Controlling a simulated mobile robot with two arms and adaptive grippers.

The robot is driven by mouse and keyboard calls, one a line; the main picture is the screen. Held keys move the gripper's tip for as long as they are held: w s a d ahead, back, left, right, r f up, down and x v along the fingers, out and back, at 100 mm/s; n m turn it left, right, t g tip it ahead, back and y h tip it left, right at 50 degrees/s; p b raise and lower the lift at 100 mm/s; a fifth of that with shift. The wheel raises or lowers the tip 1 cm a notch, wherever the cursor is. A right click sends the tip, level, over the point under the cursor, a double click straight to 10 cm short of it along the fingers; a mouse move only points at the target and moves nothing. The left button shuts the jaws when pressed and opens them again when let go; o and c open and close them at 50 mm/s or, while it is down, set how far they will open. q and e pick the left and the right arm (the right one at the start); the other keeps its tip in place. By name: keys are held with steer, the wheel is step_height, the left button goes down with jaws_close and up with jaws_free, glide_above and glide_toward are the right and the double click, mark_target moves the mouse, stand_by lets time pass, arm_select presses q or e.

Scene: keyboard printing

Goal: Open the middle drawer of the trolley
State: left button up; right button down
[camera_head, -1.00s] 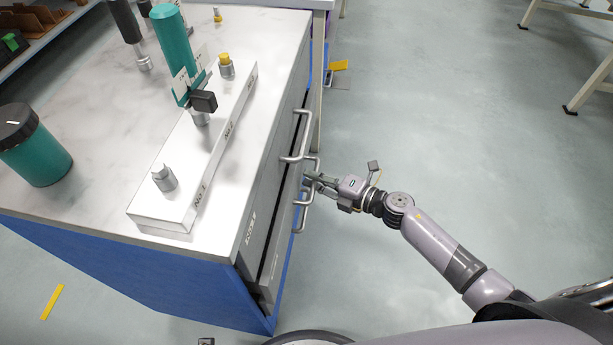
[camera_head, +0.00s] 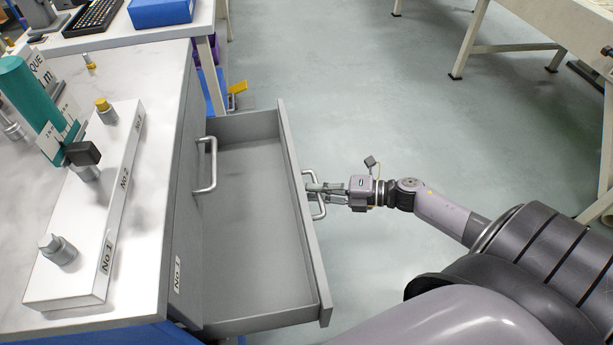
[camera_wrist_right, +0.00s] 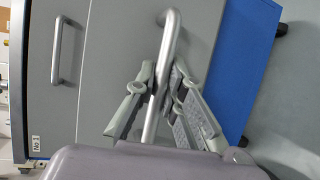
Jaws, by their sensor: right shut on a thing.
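The trolley (camera_head: 182,215) stands at the left in the head view, with a marble-look top. A grey drawer (camera_head: 250,230) below its top drawer is pulled well out, and its inside looks empty. My right gripper (camera_head: 316,189) is shut on this drawer's metal handle (camera_head: 322,209). In the right wrist view the gripper's fingers (camera_wrist_right: 163,100) lie on both sides of the handle bar (camera_wrist_right: 172,45). The top drawer's handle (camera_head: 212,165) is free, and that drawer looks closed. My left gripper is not in view.
On the trolley top is a white block (camera_head: 105,215) with several fittings, and a teal cylinder (camera_head: 30,100). A bench (camera_head: 205,22) with a blue box (camera_head: 160,12) stands behind. The floor beyond the drawer is clear; a table (camera_head: 545,25) stands far right.

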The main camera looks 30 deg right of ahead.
steer(key=c, duration=1.7)
jaws_free()
steer(key=shift+o, duration=0.2)
steer(key=v, duration=1.2)
